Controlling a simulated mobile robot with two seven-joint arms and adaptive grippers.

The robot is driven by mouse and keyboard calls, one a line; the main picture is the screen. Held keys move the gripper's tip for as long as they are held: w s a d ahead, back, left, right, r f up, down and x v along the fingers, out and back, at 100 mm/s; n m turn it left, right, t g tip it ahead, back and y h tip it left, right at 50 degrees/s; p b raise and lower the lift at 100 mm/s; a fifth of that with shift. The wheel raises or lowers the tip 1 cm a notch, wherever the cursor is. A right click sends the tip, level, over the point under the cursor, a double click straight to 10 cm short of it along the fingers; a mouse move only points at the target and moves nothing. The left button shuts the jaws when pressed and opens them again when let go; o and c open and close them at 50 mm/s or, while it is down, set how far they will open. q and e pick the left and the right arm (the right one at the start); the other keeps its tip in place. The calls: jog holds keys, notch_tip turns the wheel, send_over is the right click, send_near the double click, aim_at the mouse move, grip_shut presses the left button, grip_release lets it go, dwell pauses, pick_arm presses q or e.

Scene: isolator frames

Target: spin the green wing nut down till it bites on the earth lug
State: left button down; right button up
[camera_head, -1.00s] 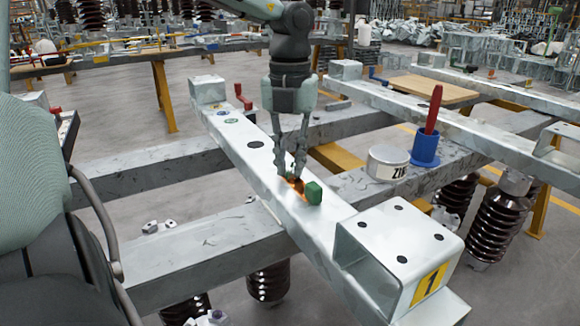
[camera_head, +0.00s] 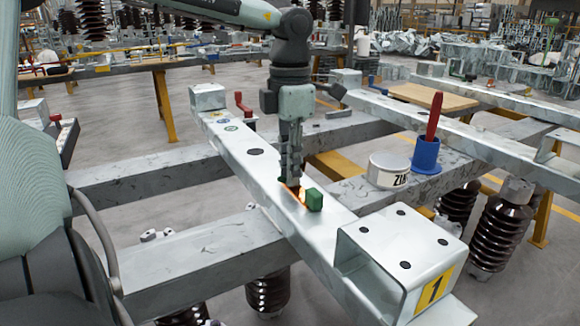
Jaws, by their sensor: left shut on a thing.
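My left gripper (camera_head: 291,184) points straight down onto the long pale steel beam (camera_head: 262,170), its fingers seen nearly edge-on. It is shut on the green wing nut, which its fingertips mostly hide; a dark green bit (camera_head: 282,185) shows beside them. A copper-orange strip, likely the earth lug (camera_head: 299,193), lies at the fingertips. A green block (camera_head: 314,200) sits just right of them on the beam; I cannot tell whether it joins the nut. Whether the nut touches the lug is hidden. My right gripper is not in view.
A blue cup (camera_head: 426,156) with a red-handled tool (camera_head: 434,116) and a white tin (camera_head: 387,171) stand to the right. A box-shaped steel bracket (camera_head: 400,250) marked 1 stands at the beam's near end. A red handle (camera_head: 243,104) stands behind the gripper.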

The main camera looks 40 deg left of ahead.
pick_arm(q)
jog(key=shift+r+m, duration=0.1)
jog(key=shift+m, duration=1.8)
jog(key=m, duration=0.2)
jog(key=shift+m, duration=0.7)
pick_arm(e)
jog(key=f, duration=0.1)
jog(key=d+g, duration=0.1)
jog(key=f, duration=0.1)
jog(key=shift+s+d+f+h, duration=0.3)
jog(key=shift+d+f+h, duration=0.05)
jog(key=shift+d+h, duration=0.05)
pick_arm(q)
jog(key=c, duration=1.4)
grip_release()
jog(key=shift+c, duration=0.2)
notch_tip(320, 180, up, 12)
